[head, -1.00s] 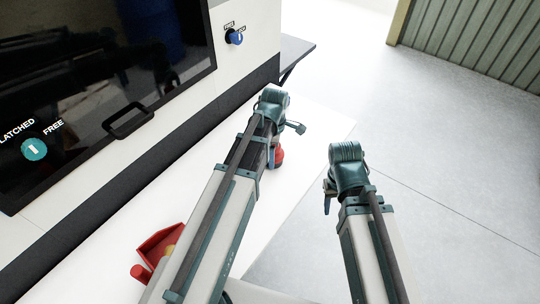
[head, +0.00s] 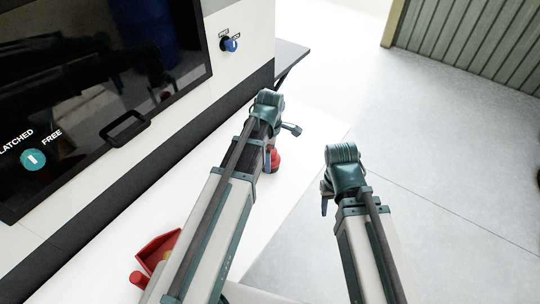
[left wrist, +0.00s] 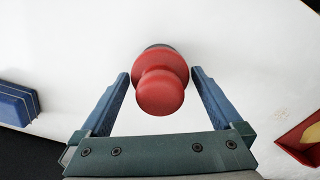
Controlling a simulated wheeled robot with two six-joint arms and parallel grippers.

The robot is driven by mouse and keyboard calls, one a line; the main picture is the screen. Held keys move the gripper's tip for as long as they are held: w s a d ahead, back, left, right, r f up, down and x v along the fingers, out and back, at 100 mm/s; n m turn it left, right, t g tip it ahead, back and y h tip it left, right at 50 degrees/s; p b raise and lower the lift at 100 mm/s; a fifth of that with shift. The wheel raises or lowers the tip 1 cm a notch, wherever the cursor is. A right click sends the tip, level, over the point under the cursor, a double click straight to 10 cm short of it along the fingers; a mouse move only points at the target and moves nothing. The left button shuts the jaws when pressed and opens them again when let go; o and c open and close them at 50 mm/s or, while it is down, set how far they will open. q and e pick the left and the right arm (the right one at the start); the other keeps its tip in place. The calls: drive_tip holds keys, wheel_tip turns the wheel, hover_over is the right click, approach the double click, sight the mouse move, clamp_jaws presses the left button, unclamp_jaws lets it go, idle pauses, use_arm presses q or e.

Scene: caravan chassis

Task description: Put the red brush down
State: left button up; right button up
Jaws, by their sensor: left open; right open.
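The red brush (head: 274,160) stands on the white worktop (head: 205,190), partly hidden behind my left arm in the head view. In the left wrist view the brush (left wrist: 162,85) shows a round red knob over a wider red body, with a dark edge behind. My left gripper (left wrist: 160,76) is open, with one blue finger on each side of the brush. Small gaps show between the fingers and the brush. My right gripper (head: 325,205) is open and empty, off to the right of the worktop above the floor; its fingers are mostly hidden.
A red scoop-like tray (head: 158,248) lies on the near worktop, with a red cylinder (head: 138,279) beside it. A blue block (left wrist: 17,103) shows in the left wrist view. A dark-windowed panel with a black handle (head: 125,127) borders the worktop. Floor at right is clear.

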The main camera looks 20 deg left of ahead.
use_arm(q)
wheel_tip(320, 180, up, 11)
drive_tip(key=p, duration=1)
drive_tip(key=shift+f, duration=0.1)
drive_tip(key=shift+s+m, duration=0.5)
drive_tip(key=shift+m, duration=0.4)
drive_tip(key=s+m, duration=0.8)
drive_tip(key=m, duration=0.9)
drive_tip(key=s+d+f+m+y+b, duration=0.1)
drive_tip(key=s+d+f+m+b, duration=0.3)
drive_tip(key=d, duration=0.6)
drive_tip(key=shift+s+d+f+b, duration=0.25)
drive_tip(key=shift+s+b, duration=0.1)
drive_tip(key=shift+s, duration=0.3)
